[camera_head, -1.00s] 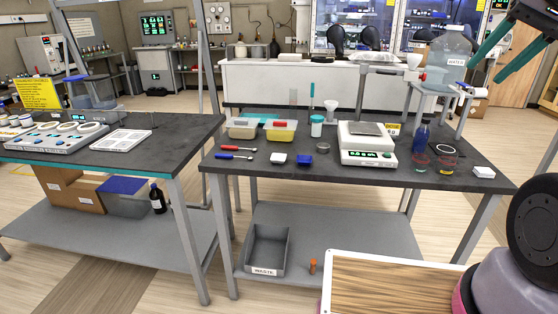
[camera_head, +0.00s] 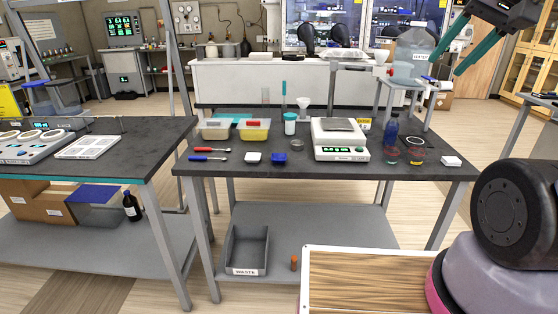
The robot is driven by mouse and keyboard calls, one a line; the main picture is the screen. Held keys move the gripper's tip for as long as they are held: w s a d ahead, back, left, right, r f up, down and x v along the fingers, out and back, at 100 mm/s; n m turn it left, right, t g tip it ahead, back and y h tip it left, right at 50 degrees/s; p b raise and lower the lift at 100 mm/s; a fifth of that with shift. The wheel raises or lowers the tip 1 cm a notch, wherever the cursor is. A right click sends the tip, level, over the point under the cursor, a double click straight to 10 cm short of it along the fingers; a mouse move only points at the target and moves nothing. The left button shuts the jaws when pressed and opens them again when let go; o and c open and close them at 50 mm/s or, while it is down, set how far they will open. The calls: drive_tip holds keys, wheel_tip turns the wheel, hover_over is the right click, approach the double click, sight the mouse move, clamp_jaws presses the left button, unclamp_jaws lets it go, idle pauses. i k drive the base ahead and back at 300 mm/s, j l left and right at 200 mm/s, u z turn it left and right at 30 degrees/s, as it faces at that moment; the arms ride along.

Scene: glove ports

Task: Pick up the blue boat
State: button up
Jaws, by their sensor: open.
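A small blue boat-like dish (camera_head: 279,158) sits on the dark bench top near its front edge, left of the white balance. A similar white dish (camera_head: 253,158) lies just to its left, a little apart from it. My gripper (camera_head: 462,62) is at the upper right, high above and right of the bench, with its two teal fingers apart and nothing between them. It is far from the blue boat.
The balance (camera_head: 340,140) stands right of the boat. A small round dish (camera_head: 297,144) lies behind it; red and blue-handled tools (camera_head: 208,157) lie left. Tubs (camera_head: 254,130) and a white-lidded jar (camera_head: 290,123) stand behind. A blue bottle (camera_head: 391,137) is right. A waste bin (camera_head: 247,252) is below.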

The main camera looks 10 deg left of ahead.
sight(277, 158)
drive_tip(key=i+j, duration=0.1)
drive_tip(key=j, duration=0.3)
drive_tip(key=i+j+u, duration=0.1)
drive_tip(key=j, duration=0.3)
drive_tip(key=i+j, duration=0.15)
drive_tip(key=j, duration=0.25)
